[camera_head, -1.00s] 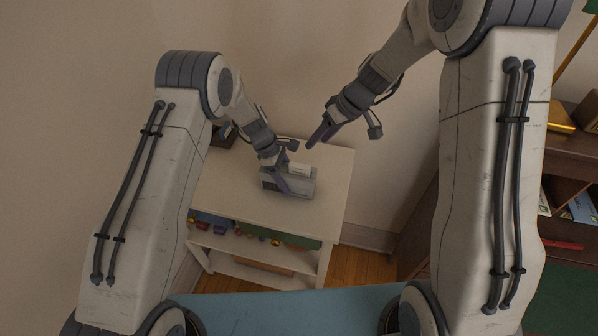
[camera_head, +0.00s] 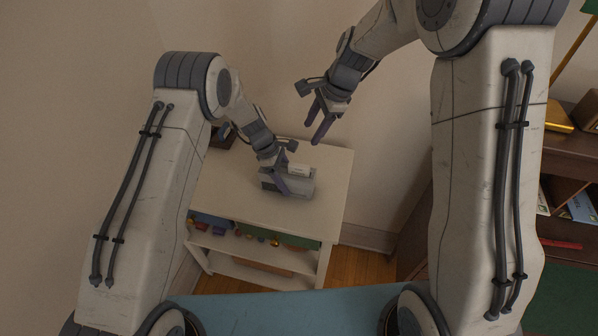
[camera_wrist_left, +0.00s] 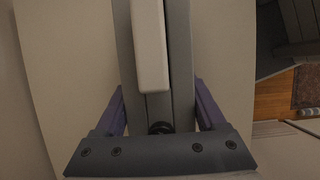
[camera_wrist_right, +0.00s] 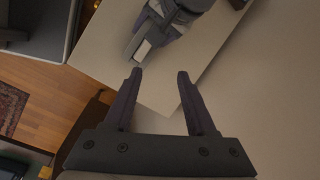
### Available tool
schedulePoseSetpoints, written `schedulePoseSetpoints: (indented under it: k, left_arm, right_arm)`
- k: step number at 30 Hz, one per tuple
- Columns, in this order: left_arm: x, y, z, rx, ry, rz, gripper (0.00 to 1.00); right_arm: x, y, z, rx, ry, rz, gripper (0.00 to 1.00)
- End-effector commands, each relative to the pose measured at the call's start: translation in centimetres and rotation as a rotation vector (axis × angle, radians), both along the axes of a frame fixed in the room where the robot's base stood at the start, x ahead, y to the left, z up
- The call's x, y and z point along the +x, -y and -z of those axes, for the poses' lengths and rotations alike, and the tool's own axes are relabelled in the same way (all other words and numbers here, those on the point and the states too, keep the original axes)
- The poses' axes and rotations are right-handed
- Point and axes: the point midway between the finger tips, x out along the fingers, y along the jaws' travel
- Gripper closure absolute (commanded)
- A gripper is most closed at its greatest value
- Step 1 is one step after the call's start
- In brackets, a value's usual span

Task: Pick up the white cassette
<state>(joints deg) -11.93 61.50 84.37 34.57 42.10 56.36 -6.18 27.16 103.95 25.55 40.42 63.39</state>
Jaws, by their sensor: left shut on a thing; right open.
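The white cassette (camera_head: 299,170) stands partly out of the top of a grey box-shaped device (camera_head: 300,187) on the white table. In the left wrist view the cassette (camera_wrist_left: 150,45) lies between the two grey sides of the device (camera_wrist_left: 181,60). My left gripper (camera_head: 281,179) is shut on the grey device, one finger on each side. My right gripper (camera_head: 314,131) is open and empty, above and behind the cassette, apart from it. In the right wrist view a small pale patch, seemingly the cassette (camera_wrist_right: 142,50), shows just beyond the open fingertips (camera_wrist_right: 159,74).
The white table (camera_head: 235,185) has free room around the device. Several coloured items lie on its shelf (camera_head: 225,228). A small dark object (camera_head: 222,137) is at its back left corner. A dark brown shelf unit (camera_head: 560,170) stands at the right, and a wall is behind.

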Motion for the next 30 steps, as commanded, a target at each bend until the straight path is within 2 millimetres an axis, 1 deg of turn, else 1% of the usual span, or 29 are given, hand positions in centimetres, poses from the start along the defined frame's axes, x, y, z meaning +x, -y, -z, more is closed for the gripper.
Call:
schedulePoseSetpoints:
  k: [3,6,9,12,14,16,24,30]
  left_arm:
    - [0.1,0.0,-0.1,-0.001,0.002,-0.001,1.0]
    - [0.1,0.0,-0.1,-0.001,0.002,-0.001,1.0]
    - [0.1,0.0,-0.1,-0.001,0.002,0.0,1.0]
    - [0.1,0.0,-0.1,-0.002,0.002,0.0,1.0]
    - [0.1,0.0,-0.1,-0.002,0.002,0.0,1.0]
    - [0.1,0.0,-0.1,-0.002,0.002,0.0,1.0]
    - [0.1,0.0,-0.1,-0.002,0.001,-0.001,1.0]
    - [0.1,0.0,-0.1,-0.002,0.002,0.0,1.0]
  right_arm:
    - [-0.7,-0.2,0.2,0.013,-0.089,0.193,0.44]
    - [-1.2,-0.3,0.3,0.019,-0.15,0.33,0.44]
    - [-1.6,-0.3,0.4,0.021,-0.192,0.432,0.44]
    - [-1.8,-0.3,0.4,0.022,-0.218,0.497,0.44]
    - [-1.9,-0.4,0.7,0.021,-0.228,0.518,0.44]
    - [-1.9,-0.6,1.4,0.022,-0.234,0.531,0.44]
    - [-1.5,-1.7,5.8,0.02,-0.236,0.532,0.44]
    - [-1.4,-2.1,7.3,0.022,-0.233,0.532,0.44]
